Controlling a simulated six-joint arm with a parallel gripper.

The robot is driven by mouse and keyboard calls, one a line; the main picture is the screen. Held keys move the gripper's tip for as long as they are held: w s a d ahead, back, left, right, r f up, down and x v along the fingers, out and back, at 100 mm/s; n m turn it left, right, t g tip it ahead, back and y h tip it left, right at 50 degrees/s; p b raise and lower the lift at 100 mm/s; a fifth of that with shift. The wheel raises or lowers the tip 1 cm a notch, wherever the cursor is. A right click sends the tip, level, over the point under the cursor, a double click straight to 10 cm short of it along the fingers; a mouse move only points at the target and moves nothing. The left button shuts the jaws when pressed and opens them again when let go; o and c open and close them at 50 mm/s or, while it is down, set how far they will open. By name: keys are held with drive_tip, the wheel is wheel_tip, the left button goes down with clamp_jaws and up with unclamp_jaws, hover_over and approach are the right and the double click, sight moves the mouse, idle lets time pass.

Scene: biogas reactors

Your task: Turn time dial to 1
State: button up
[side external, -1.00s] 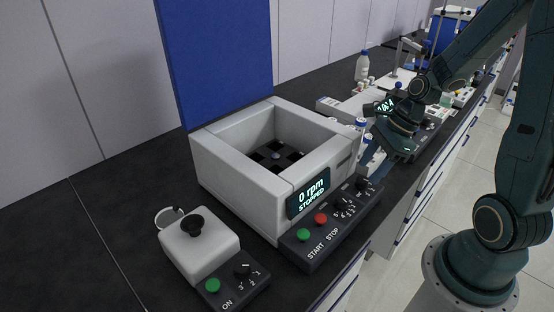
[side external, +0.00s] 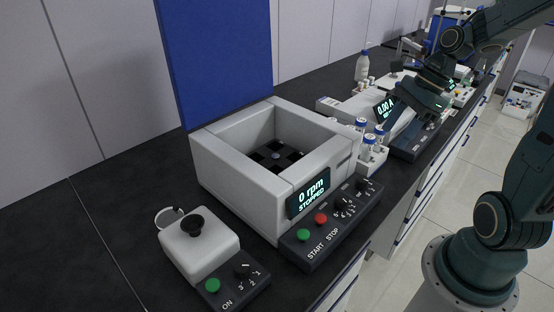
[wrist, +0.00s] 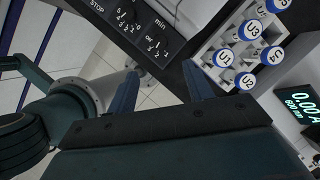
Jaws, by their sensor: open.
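The grey centrifuge (side external: 240,190) shows "0 rpm STOPPED" on its screen, with its lid raised. Its dark front panel (side external: 300,250) has a green START button, a red STOP button and two black dials. The nearer dial (side external: 341,203) is beside STOP; the farther dial (side external: 363,185) is at the panel's far end. In the wrist view the panel (wrist: 118,28) shows at the top, with a "min" label. My gripper (side external: 392,128) is open and empty, beyond the panel near the vial rack; its two fingers (wrist: 162,85) are apart in the wrist view.
A white rack of blue-capped vials (side external: 372,155) stands just past the centrifuge; its labelled caps (wrist: 245,55) show at upper right in the wrist view. A small device with a dial (side external: 198,245) stands nearest.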

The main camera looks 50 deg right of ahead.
drive_tip(key=shift+w+a, duration=0.1)
idle(0.3)
drive_tip(key=m+g+h, duration=0.3)
drive_tip(key=m+h, duration=0.1)
drive_tip(key=m, duration=0.6)
hover_over(363, 179)
drive_tip(key=shift+r, duration=0.4)
drive_tip(key=shift+f, duration=6.9)
drive_tip(key=c, duration=1)
